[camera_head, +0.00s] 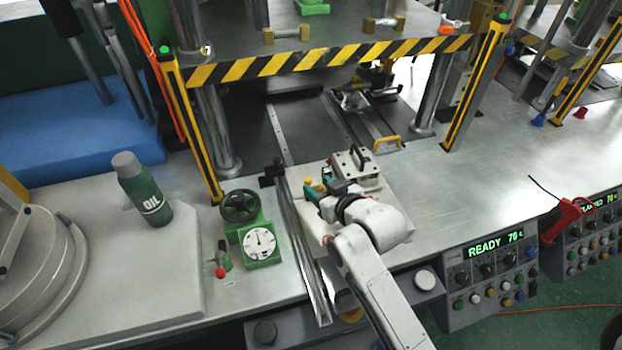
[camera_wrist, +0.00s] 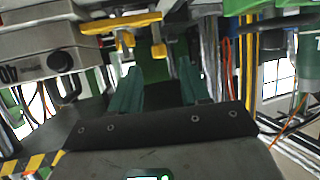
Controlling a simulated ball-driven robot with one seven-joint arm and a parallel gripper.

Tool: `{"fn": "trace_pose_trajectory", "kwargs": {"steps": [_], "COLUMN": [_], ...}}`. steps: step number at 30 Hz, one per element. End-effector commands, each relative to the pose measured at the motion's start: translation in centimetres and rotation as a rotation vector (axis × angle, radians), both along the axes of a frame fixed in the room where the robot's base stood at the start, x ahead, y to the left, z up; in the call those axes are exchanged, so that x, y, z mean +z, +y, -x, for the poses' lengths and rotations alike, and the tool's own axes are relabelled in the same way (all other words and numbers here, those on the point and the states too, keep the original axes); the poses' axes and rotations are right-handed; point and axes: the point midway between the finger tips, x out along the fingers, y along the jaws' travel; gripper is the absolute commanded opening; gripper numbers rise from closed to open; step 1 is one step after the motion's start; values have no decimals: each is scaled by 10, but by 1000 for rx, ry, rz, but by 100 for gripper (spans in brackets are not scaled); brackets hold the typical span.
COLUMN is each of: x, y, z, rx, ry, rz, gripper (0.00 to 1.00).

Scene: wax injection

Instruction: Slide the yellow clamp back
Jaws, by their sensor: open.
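In the wrist view the yellow clamp (camera_wrist: 120,23) is a long bar with short prongs pointing down, beside a grey block (camera_wrist: 45,55). My gripper (camera_wrist: 160,80) is open, its two green fingers apart with nothing clearly held between them. The clamp lies just beyond the fingertips, to the left and above in this view. In the head view my gripper (camera_head: 318,191) is at the left side of the metal mould block (camera_head: 355,167). A small yellow part (camera_head: 317,186) shows at the fingers; the wrist hides much of the area, and I cannot tell contact.
A yellow handle (camera_head: 387,144) sits behind the mould on the press rails. A green gauge stand (camera_head: 262,243) and an oil bottle (camera_head: 142,188) stand to the left. A striped press edge (camera_head: 330,57) overhangs behind.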

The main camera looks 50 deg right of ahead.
Motion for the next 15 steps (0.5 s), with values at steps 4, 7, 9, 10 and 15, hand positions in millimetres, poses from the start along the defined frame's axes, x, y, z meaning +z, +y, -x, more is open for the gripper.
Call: {"fn": "trace_pose_trajectory", "kwargs": {"steps": [4,7,9,10,15], "x": [-8,-12,-14,-15,-17], "y": [-7,-10,-12,-12,-13], "z": [-21,-30,-34,-35,-38], "rx": [0,0,0,0,0], "ry": [0,0,0,0,0], "rz": [0,0,0,0,0], "gripper": [46,46,46,46,46]}}
